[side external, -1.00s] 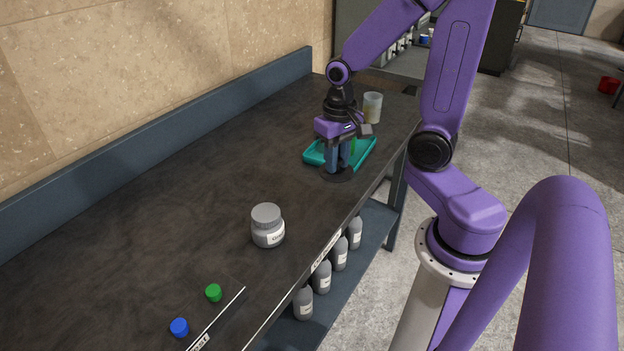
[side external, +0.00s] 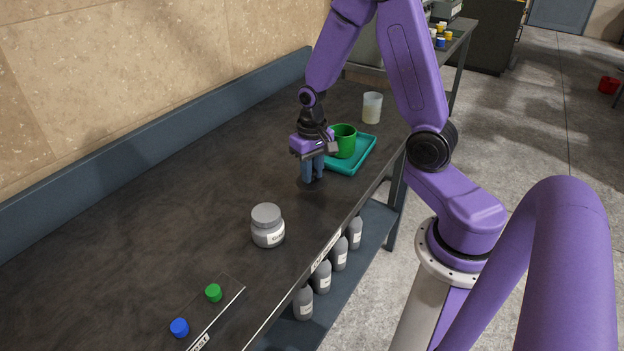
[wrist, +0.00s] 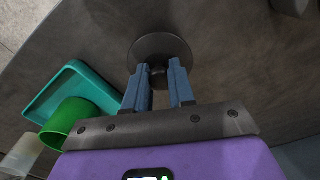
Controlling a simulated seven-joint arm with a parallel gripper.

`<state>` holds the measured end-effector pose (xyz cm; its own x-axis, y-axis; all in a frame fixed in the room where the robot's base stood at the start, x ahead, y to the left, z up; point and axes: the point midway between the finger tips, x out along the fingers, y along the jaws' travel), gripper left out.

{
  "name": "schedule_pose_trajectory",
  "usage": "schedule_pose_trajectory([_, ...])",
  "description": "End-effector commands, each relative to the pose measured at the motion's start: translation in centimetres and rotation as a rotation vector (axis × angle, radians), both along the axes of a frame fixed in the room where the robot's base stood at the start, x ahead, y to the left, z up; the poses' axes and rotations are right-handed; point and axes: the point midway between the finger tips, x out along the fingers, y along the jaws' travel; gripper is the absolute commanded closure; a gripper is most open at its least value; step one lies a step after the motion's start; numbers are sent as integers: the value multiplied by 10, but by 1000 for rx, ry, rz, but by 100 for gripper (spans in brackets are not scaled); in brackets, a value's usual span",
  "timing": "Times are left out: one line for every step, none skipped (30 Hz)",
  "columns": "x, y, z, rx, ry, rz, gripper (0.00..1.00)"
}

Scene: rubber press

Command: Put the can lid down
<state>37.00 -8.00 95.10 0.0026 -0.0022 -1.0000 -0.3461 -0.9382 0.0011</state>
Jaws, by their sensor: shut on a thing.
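The can lid (wrist: 160,45) is a dark round disc with a small knob. In the wrist view the knob sits between the fingertips of my gripper (wrist: 156,72), which is shut on it. In the side view my gripper (side external: 313,178) points down just left of the teal tray. The dark lid hardly stands out from the dark bench there, and I cannot tell whether it touches the bench top. An open green can (side external: 344,141) stands in the teal tray (side external: 350,168); the can also shows in the wrist view (wrist: 66,120).
A cloudy beaker (side external: 372,108) stands behind the tray. A grey lidded jar (side external: 267,226) stands nearer the camera, with a green cap (side external: 213,292) and a blue cap (side external: 179,327) in front. The bench (side external: 190,210) is clear to the left of my gripper.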

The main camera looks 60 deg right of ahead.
Motion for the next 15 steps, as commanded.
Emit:
schedule_pose_trajectory([0,0,-7,0,4,1,100])
schedule_pose_trajectory([0,0,-11,0,5,1,100])
schedule_pose_trajectory([0,0,-16,0,4,1,100])
schedule_pose_trajectory([-1,0,-19,0,4,0,100])
schedule_pose_trajectory([0,0,-22,0,4,0,100])
schedule_pose_trajectory([0,0,-25,0,3,0,100])
schedule_pose_trajectory([0,0,-27,0,3,0,100])
schedule_pose_trajectory([0,0,-29,0,2,0,100])
schedule_pose_trajectory([0,0,-30,0,1,0,100])
schedule_pose_trajectory([0,0,-30,0,0,0,100])
schedule_pose_trajectory([0,0,-30,0,0,0,100])
schedule_pose_trajectory([0,0,-30,0,0,0,100])
schedule_pose_trajectory([0,0,-30,0,-1,0,100])
schedule_pose_trajectory([0,0,-30,0,-1,0,100])
schedule_pose_trajectory([0,0,-30,0,-1,0,100])
